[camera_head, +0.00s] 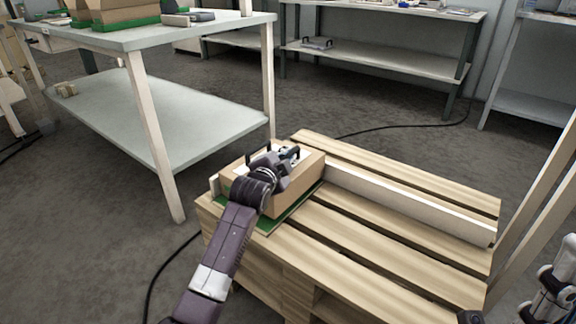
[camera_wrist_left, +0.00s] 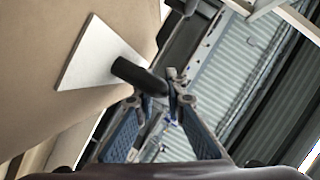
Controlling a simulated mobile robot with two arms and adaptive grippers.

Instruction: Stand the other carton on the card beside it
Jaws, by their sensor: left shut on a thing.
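A tan carton (camera_head: 290,198) with a dark handle stands over a green-edged card (camera_head: 268,228) at the near left end of the pallet. I cannot tell whether its underside touches the card. My left gripper (camera_head: 282,162) is at the carton's top and shut on its handle. In the left wrist view, the fingers of my left gripper (camera_wrist_left: 165,90) close on the black handle (camera_wrist_left: 135,74). The handle rises from a white plate (camera_wrist_left: 92,58) on the carton's tan face (camera_wrist_left: 40,50).
The slatted wooden pallet (camera_head: 365,238) has a pale raised rail (camera_head: 410,202) running along it to the right of the carton. A table (camera_head: 150,36) at the upper left bears other cartons (camera_head: 122,14) on green. A shelf bench (camera_head: 380,62) stands behind.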

